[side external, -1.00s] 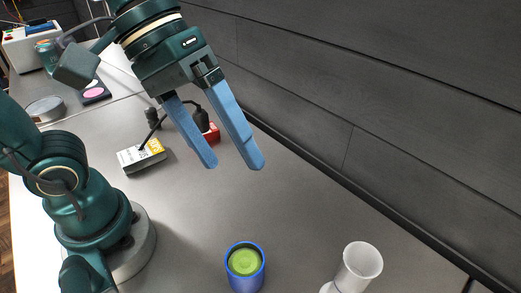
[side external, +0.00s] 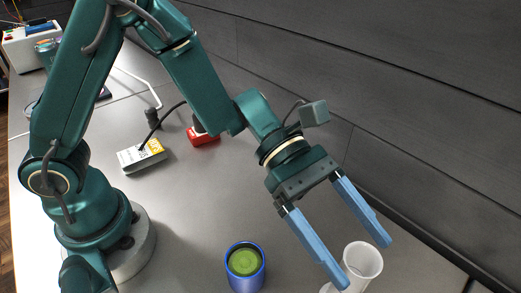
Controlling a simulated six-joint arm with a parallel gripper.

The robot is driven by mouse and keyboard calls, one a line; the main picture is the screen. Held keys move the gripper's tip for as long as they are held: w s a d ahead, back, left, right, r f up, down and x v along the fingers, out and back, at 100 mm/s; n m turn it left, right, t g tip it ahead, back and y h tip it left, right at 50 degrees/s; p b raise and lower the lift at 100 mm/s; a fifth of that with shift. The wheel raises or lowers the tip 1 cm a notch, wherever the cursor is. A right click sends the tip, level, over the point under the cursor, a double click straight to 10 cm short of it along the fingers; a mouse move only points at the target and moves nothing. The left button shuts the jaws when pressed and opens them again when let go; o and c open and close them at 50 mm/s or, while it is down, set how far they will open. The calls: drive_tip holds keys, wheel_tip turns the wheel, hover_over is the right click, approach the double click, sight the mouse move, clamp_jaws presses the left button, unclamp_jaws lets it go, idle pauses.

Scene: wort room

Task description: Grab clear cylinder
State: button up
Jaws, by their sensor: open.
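The clear cylinder (side external: 364,262) is a whitish, see-through vessel with an open round rim. It stands at the bottom right of the side external view, and its base is cut off by the frame's lower edge. My gripper (side external: 366,262) is open and empty, with two long blue fingers pointing down and to the right. In the picture the near fingertip lies at the cylinder's left side and overlaps its edge. The far fingertip is above and right of the rim. I cannot tell whether either finger touches the cylinder.
A blue cup with green contents (side external: 245,264) stands left of the cylinder. A white and yellow box (side external: 141,155) and a red block (side external: 203,137) lie farther back with a cable. A dark panelled wall (side external: 430,130) runs along the right. The grey table between is clear.

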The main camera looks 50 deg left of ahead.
sight(369, 279)
drive_tip(key=shift+d+f, duration=0.1)
drive_tip(key=shift+f, duration=0.75)
drive_tip(key=shift+x, duration=2.45)
clamp_jaws()
